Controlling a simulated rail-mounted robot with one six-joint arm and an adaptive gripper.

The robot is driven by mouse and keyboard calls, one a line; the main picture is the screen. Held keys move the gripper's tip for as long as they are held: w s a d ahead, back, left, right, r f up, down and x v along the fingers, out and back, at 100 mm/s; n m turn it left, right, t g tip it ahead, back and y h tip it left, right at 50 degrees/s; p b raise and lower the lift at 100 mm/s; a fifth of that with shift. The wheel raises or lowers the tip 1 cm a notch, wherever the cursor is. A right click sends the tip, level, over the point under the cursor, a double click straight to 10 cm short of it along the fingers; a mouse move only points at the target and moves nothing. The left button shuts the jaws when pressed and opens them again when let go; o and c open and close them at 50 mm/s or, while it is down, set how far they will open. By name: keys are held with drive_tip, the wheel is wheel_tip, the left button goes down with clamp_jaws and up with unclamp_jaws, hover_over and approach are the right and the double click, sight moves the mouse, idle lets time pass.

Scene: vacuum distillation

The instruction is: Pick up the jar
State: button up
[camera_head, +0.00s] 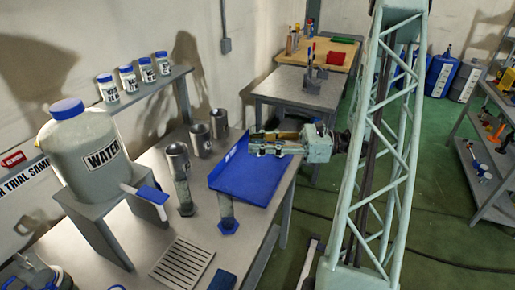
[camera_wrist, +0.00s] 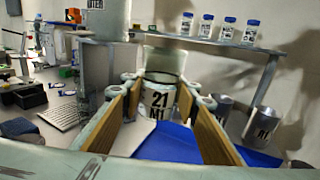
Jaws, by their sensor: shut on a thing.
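My gripper (camera_head: 252,144) reaches left over the blue tray, with its two fingers level and a gap between them. In the wrist view its wood-coloured pads (camera_wrist: 162,90) line both sides of the picture. A grey metal jar marked "21 M1" (camera_wrist: 158,104) shows between the fingertips. In the head view a metal jar (camera_head: 178,161) stands left of the gripper and looks apart from it. Two more metal jars (camera_head: 200,140) (camera_head: 218,124) stand behind it. What the jaws bear on is not clear in either view.
The blue tray (camera_head: 235,182) lies tilted below my gripper. A large WATER tank (camera_head: 83,152) stands on a raised stand at the left. Several blue-lidded bottles (camera_head: 146,70) line the wall shelf. A slotted grey plate (camera_head: 182,263) lies at the bench front.

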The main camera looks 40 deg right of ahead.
wheel_tip(320, 180, up, 9)
drive_tip(key=p, duration=0.1)
drive_tip(key=shift+r, duration=0.15)
idle(0.8)
drive_tip(key=shift+r, duration=0.1)
drive_tip(key=shift+w, duration=0.1)
idle(0.8)
